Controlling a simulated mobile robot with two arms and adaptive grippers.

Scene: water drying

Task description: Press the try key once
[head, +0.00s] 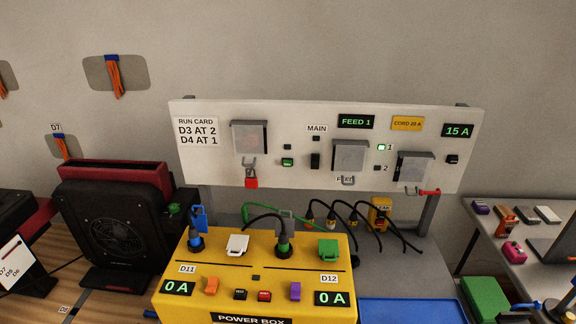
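A white panel (213,183) stands behind the yellow power box (340,257). I cannot read the word "try" on any key. On the panel are a small green key (288,162), a black rocker switch (315,161) under the MAIN label and a black key (452,159) under the 15 A display (458,131). The power box has a small black key (240,295) and a red key (264,296) between two displays reading 0 A; their lettering is too small to read. No gripper shows in the view.
Grey hinged covers (250,137) sit on the panel, with a red padlock (251,182) below one. Black cords (366,221) hang behind the box. A black fan unit (118,235) stands left; a blue tray (410,311) lies right of the box.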

